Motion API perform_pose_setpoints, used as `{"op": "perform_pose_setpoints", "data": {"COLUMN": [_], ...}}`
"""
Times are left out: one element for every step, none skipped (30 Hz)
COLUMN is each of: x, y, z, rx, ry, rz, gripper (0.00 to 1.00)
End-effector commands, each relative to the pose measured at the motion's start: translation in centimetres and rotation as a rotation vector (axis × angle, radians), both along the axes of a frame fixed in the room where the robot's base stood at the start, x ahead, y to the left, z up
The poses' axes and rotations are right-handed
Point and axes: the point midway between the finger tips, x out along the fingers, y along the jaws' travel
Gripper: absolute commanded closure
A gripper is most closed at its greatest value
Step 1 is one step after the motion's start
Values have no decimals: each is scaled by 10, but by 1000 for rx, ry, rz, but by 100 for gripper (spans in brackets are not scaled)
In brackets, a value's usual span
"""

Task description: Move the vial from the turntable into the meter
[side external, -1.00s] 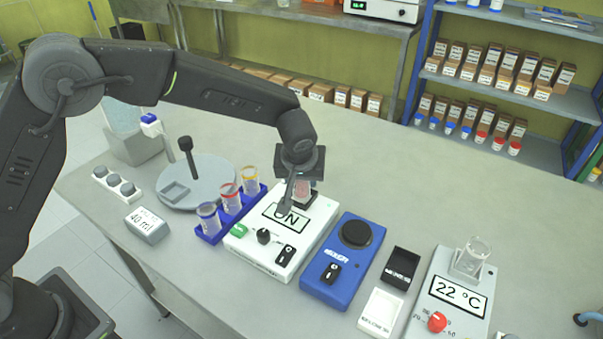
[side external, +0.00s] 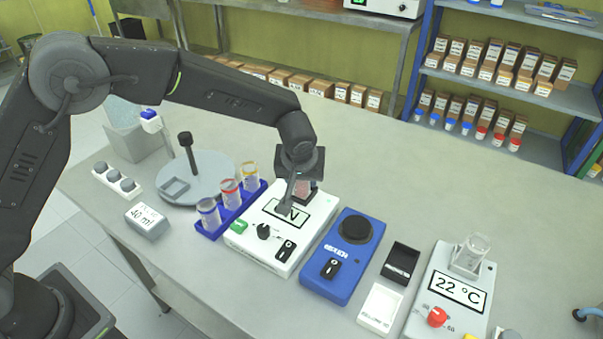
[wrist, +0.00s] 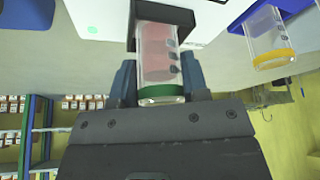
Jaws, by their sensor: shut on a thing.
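The vial (wrist: 158,60) is clear, with pinkish contents and a green ring at the end nearest the wrist camera. My gripper (wrist: 160,80) is shut on it, one finger on each side. Its far end is at the black holder (wrist: 180,14) of the white meter (side external: 262,236); I cannot tell whether it is fully seated. In the side view, my gripper (side external: 293,190) is over the back of the meter and partly hides its display; the pinkish vial (side external: 303,187) shows beside the fingers. The grey round turntable (side external: 215,168) is at the left with an empty square slot.
A blue rack (side external: 225,218) with several vials stands just left of the meter. A blue mixer (side external: 338,270) is close on its right. Further right is a device reading 22 °C (side external: 470,270) with a glass vessel. The bench behind is clear.

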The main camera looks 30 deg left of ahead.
Motion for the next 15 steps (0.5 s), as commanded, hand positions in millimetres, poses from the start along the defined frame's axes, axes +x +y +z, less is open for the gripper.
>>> {"op": "perform_pose_setpoints", "data": {"x": [0,0,0,0,0,0,0,0,0,0,0,0,0,0,0], "y": [0,0,0,0,0,0,0,0,0,0,0,0,0,0,0], "z": [0,0,0,0,0,0,0,0,0,0,0,0,0,0,0], "rx": [0,0,0,0,0,0,0,0,0,0,0,0,0,0,0], "ry": [0,0,0,0,0,0,0,0,0,0,0,0,0,0,0], "rz": [0,0,0,0,0,0,0,0,0,0,0,0,0,0,0], "gripper": [79,79,79,79,79,79,79,79,79,56,53,49,46,43,40]}}
